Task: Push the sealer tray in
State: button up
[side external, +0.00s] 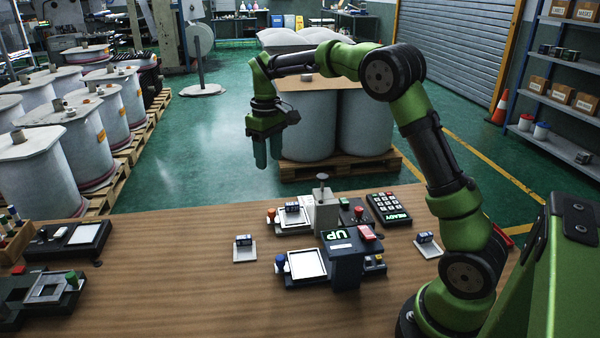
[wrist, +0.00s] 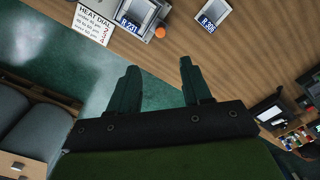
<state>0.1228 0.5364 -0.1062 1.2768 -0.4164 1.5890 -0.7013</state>
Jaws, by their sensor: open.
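Two stations have a drawn-out tray. The rear tray (side external: 292,215) has an orange knob (side external: 271,215), carries a small block (side external: 292,208) and sits left of a pale press-like body (side external: 323,210). The front tray (side external: 305,264) is white and empty-looking, with a blue knob (side external: 281,262), beside a dark unit showing "UP" (side external: 337,235). I cannot tell for certain which is the sealer. In the wrist view a block marked R 231 (wrist: 134,18) lies near an orange knob (wrist: 161,32). My gripper (side external: 261,166) is open and empty, raised beyond the table's far edge; its fingers also show in the wrist view (wrist: 159,66).
A block on a plate (side external: 243,242) stands left of the stations and another (side external: 427,240) stands right. A keypad (side external: 390,209) reads "READY". Dark fixtures (side external: 70,240) fill the table's left end. A heat dial card (wrist: 95,22) lies near R 231.

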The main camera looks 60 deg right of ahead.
aim_at(272, 210)
notch_tip(272, 210, down, 16)
jog(key=shift+r, duration=0.1)
dwell(0.4)
grip_shut()
